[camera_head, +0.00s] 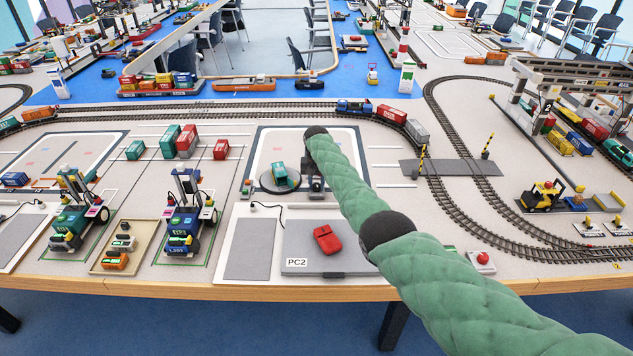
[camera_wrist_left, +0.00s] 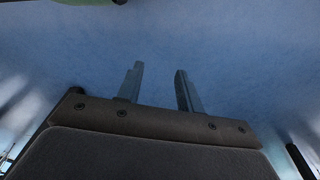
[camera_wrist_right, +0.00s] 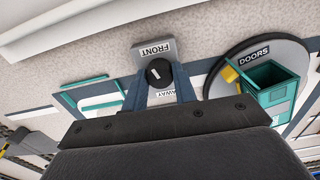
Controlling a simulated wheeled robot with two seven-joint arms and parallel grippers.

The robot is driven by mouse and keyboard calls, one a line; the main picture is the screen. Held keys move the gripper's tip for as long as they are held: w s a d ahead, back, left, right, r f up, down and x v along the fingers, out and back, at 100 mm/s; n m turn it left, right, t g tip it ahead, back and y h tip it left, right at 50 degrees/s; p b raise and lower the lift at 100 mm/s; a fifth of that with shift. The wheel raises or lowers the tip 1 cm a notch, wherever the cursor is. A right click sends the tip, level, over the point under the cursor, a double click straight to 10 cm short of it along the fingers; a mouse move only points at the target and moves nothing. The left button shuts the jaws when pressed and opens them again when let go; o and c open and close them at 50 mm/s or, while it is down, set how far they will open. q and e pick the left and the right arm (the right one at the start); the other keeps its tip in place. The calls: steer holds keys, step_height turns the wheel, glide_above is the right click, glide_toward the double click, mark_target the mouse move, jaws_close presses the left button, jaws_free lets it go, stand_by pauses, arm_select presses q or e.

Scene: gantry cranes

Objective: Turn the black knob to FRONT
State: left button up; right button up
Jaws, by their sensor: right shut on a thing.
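The black knob (camera_wrist_right: 158,72) shows in the right wrist view, with a small white mark on its face. A grey FRONT label (camera_wrist_right: 155,49) is on its far side and an AWAY label (camera_wrist_right: 166,94) on its near side. My right gripper (camera_wrist_right: 162,82) has one finger on each side of the knob and is shut on it. My left gripper (camera_wrist_left: 158,78) is open and empty, over blue floor in the left wrist view.
A round turntable (camera_head: 268,185) with a teal container (camera_head: 281,173) stands just left of my right gripper. It carries a DOORS label (camera_wrist_right: 254,55) and a yellow part. A red device (camera_head: 327,239) lies on the PC2 plate (camera_head: 300,262). Rail tracks run behind.

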mark_target(317, 184)
arm_select(q)
steer(key=shift+s+a+f+p, duration=0.1)
steer(key=shift+a+f+p, duration=0.1)
steer(key=shift+f, duration=0.35)
steer(key=shift+s+a+f+p, duration=0.1)
steer(key=shift+f+p, duration=0.05)
steer(key=shift+f, duration=0.35)
arm_select(e)
steer(key=shift+w+r+m, duration=0.1)
steer(key=shift+r+m, duration=0.1)
steer(key=shift+m, duration=1.6)
steer(key=o, duration=1)
steer(key=shift+f, duration=0.1)
steer(key=shift+c, duration=0.2)
steer(key=shift+r, duration=0.5)
arm_select(q)
steer(key=shift+w+d+r+b, duration=0.15)
steer(key=shift+r+b, duration=0.1)
steer(key=shift+r, duration=0.4)
steer(key=shift+w+d+r+b, duration=0.15)
steer(key=shift+r+b, duration=0.1)
steer(key=shift+r, duration=0.35)
steer(key=shift+d+r+b, duration=0.15)
steer(key=shift+r+b, duration=0.1)
steer(key=shift+r, duration=0.4)
arm_select(e)
steer(key=shift+r, duration=3.4)
